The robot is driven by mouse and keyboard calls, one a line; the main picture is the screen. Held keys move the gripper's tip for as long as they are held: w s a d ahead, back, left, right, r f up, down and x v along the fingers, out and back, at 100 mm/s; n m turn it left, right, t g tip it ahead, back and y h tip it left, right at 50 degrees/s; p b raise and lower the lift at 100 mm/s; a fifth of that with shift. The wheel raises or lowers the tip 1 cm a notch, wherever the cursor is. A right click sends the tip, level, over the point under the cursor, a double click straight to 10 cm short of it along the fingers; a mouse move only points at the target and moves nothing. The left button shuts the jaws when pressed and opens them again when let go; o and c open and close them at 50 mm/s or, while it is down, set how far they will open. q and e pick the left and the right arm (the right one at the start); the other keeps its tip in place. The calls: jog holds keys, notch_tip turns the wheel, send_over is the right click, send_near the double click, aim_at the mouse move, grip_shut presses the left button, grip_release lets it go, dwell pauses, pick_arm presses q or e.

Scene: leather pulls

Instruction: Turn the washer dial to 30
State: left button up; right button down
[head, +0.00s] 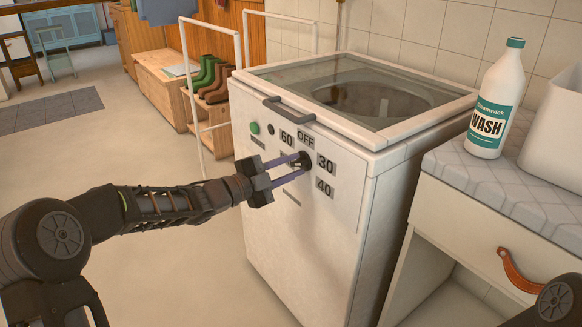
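The white washer (335,215) stands in the middle of the head view, its glass lid shut. On its front panel is a dark dial (302,160), ringed by the labels OFF, 60, 30 (326,165) and 40. My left gripper (295,167) reaches in from the left with its two fingers at the dial, one above the other. The fingers partly cover the dial, so its pointer does not show and I cannot tell whether they touch it. My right gripper is out of view; only a part of my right arm shows at the lower right corner.
A counter (520,195) with a leather pull (518,272) stands to the right of the washer. A WASH bottle (497,100) and a white container (556,130) are on it. A white rail (188,90) and a wooden bench with boots (212,75) are behind.

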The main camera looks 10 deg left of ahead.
pick_arm(q)
jog(key=shift+o, duration=0.5)
jog(key=p+v, duration=0.1)
jog(key=v, duration=0.6)
jog(key=shift+s+a, duration=0.2)
jog(key=shift+s, duration=0.1)
